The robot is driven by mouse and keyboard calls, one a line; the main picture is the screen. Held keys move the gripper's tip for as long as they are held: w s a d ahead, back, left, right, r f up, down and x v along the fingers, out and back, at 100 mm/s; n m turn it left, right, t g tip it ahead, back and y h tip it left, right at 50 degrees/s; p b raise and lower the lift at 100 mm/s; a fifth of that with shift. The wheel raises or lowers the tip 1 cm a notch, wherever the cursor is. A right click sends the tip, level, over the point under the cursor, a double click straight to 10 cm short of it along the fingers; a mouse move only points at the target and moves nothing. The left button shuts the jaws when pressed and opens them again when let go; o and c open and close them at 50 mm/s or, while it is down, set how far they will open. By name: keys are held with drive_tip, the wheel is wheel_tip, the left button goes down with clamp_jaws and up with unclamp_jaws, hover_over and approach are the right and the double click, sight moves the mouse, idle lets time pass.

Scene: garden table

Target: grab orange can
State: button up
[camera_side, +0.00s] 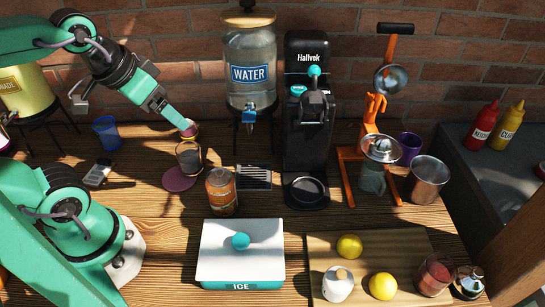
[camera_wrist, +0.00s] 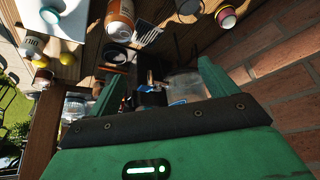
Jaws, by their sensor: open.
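The orange can (camera_side: 220,190) stands upright on the wooden table, right of a round purple coaster and behind the ice box. It also shows near the top of the wrist view (camera_wrist: 119,20), beyond my fingertips. My gripper (camera_side: 180,121) is in the air at the back of the table, up and left of the can and apart from it. In the wrist view, its two green fingers (camera_wrist: 160,80) are spread wide with no object held between them.
A glass (camera_side: 189,156) stands by the purple coaster (camera_side: 179,181), between my gripper and the can. A small reddish cup (camera_side: 189,131) shows at my fingertips. The water dispenser (camera_side: 250,60) and black coffee machine (camera_side: 308,130) stand behind; the ice box (camera_side: 240,270) is in front.

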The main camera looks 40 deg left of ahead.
drive_tip(key=n+g, duration=0.3)
drive_tip(key=g, duration=0.2)
hover_over(220, 176)
drive_tip(key=f, duration=1)
drive_tip(key=shift+w+a, duration=0.1)
drive_tip(key=shift+a, duration=0.3)
drive_tip(key=shift+w+d+f+n+g, duration=0.1)
drive_tip(key=shift+d+f+n+g, duration=0.25)
drive_tip(key=shift+f, duration=0.25)
drive_tip(key=shift+f, duration=0.1)
drive_tip(key=shift+f, duration=1.2)
drive_tip(key=shift+f, duration=0.1)
drive_tip(key=shift+s+f, duration=0.2)
drive_tip(key=shift+f, duration=2.3)
drive_tip(key=shift+c, duration=0.5)
